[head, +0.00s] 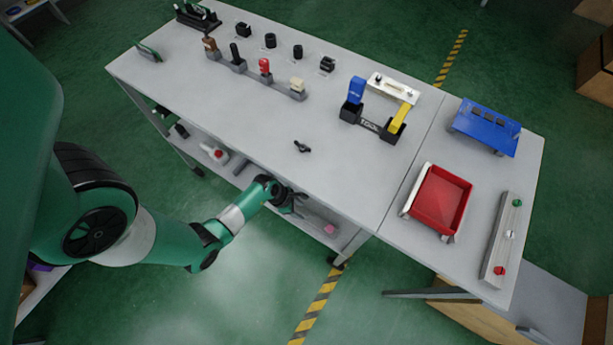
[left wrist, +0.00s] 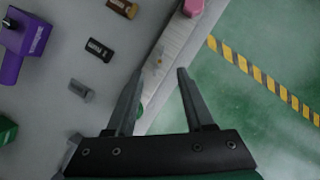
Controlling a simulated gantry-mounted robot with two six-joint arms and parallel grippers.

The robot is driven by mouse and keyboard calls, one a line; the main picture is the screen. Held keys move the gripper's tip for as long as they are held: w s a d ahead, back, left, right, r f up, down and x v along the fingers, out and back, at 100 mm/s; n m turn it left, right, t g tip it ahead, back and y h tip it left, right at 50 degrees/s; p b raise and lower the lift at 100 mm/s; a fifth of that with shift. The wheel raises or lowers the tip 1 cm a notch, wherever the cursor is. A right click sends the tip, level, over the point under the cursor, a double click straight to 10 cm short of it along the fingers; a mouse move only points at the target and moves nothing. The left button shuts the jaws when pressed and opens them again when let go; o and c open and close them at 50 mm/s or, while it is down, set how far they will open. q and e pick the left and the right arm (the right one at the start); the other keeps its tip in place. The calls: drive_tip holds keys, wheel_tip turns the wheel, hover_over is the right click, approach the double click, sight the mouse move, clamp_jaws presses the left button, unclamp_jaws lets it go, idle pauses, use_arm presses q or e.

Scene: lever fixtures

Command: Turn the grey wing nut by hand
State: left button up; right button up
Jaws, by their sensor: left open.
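A small dark piece (head: 302,146) sits alone on the grey tabletop, near its front edge; it may be the grey wing nut, but it is too small to be sure. My left gripper (head: 298,202) is just off the table's front edge, in front of that piece and apart from it. In the left wrist view the gripper (left wrist: 170,73) is open with nothing between its fingers. My right gripper is not in view.
The table (head: 230,110) carries a row of coloured levers (head: 265,68), a fixture with a blue handle (head: 357,90) and yellow handle (head: 402,118), a red tray (head: 440,200) and a knobbed rail (head: 498,243). A purple object (left wrist: 22,47) and small blocks lie below in the wrist view.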

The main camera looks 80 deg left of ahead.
sight(307, 214)
use_arm(q)
drive_tip(key=b+x, duration=0.2)
drive_tip(key=x, duration=0.3)
drive_tip(key=shift+b, duration=0.4)
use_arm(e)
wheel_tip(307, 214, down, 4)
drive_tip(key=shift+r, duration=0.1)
use_arm(q)
clamp_jaws()
